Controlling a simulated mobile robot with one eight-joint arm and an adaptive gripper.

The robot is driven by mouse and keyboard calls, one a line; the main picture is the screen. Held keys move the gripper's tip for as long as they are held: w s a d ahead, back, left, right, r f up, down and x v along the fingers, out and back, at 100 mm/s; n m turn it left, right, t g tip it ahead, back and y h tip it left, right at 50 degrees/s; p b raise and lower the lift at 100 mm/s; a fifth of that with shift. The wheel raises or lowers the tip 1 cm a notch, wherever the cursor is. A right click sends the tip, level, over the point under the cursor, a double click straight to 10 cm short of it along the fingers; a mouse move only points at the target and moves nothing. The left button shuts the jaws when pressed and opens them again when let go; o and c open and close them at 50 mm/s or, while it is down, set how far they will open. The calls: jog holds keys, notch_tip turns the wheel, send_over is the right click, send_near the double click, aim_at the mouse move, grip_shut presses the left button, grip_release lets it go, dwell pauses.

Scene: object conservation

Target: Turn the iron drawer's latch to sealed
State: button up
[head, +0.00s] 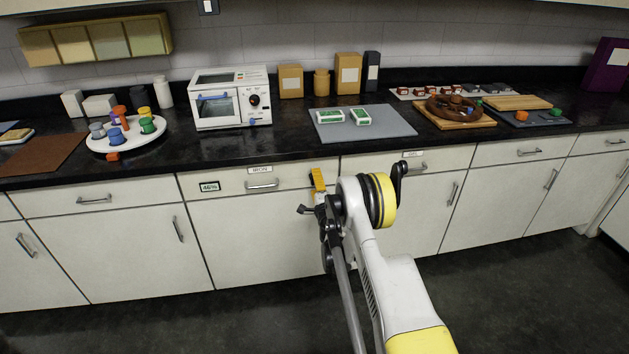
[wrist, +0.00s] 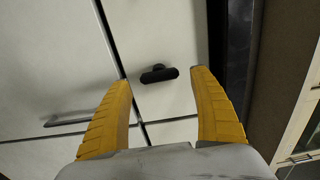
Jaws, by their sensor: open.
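The iron drawer (head: 228,178) is a white drawer front under the counter, with an IRON label (head: 260,170) and a silver bar handle (head: 262,184). It looks shut. A black oblong latch knob (wrist: 158,74) stands out from a white drawer front in the wrist view. My gripper (head: 318,178) is at the drawer's right end, where it and my arm hide the latch in the head view. In the wrist view my gripper (wrist: 160,78) is open, its yellow fingers either side of the knob, with gaps on both sides. No contact shows.
A small panel reading 46% (head: 209,186) is on the drawer's left part. The dark counter (head: 270,145) runs above, with a white oven (head: 230,100) and a grey mat (head: 390,126). A silver handle (wrist: 68,119) shows at left in the wrist view. The floor in front is clear.

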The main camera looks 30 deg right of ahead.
jog(key=v, duration=0.5)
jog(key=shift+s+a, duration=0.1)
jog(key=shift+s, duration=0.2)
